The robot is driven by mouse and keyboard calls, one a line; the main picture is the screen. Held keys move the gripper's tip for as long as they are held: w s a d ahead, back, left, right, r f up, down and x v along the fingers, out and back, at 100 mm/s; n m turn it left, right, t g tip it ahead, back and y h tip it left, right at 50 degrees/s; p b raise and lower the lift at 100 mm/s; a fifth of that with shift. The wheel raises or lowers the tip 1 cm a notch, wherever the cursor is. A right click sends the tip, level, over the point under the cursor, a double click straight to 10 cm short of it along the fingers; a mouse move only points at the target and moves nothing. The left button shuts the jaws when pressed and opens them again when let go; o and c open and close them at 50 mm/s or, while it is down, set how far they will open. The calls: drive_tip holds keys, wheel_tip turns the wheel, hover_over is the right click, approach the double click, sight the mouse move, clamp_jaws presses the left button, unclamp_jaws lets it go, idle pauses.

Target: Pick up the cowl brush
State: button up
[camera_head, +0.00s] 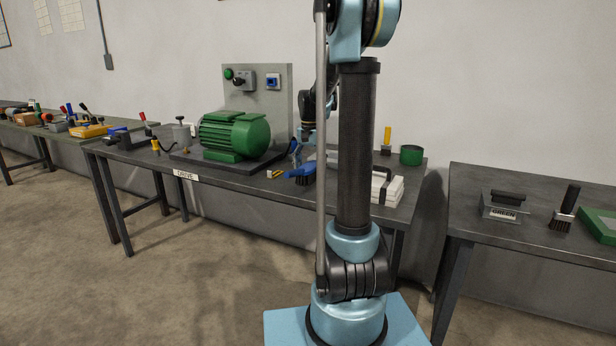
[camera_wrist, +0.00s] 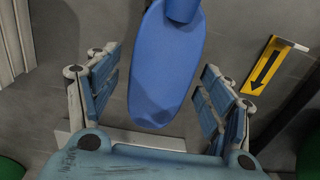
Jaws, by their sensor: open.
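A blue brush with dark bristles, which I take to be the cowl brush (camera_head: 300,171), lies on the middle table in front of the green motor. In the wrist view, a smooth blue rounded piece, apparently the brush's handle (camera_wrist: 165,70), lies between the two fingers of my gripper (camera_wrist: 163,88). The fingers are spread, with a gap on each side of the handle. The bristles are not seen in the wrist view. In the head view, my arm column hides part of the gripper and the table around it.
The green motor (camera_head: 235,134) on a dark base stands left of the brush. A yellow plate with a black arrow (camera_wrist: 272,66) lies right of the fingers in the wrist view. A white block (camera_head: 392,189) and a green cup (camera_head: 411,155) are on the table's right part.

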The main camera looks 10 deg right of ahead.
drive_tip(key=shift+f, duration=0.75)
drive_tip(key=c, duration=1.3)
drive_tip(key=shift+r, duration=0.1)
wheel_tip(320, 180, up, 10)
drive_tip(key=shift+f, duration=0.1)
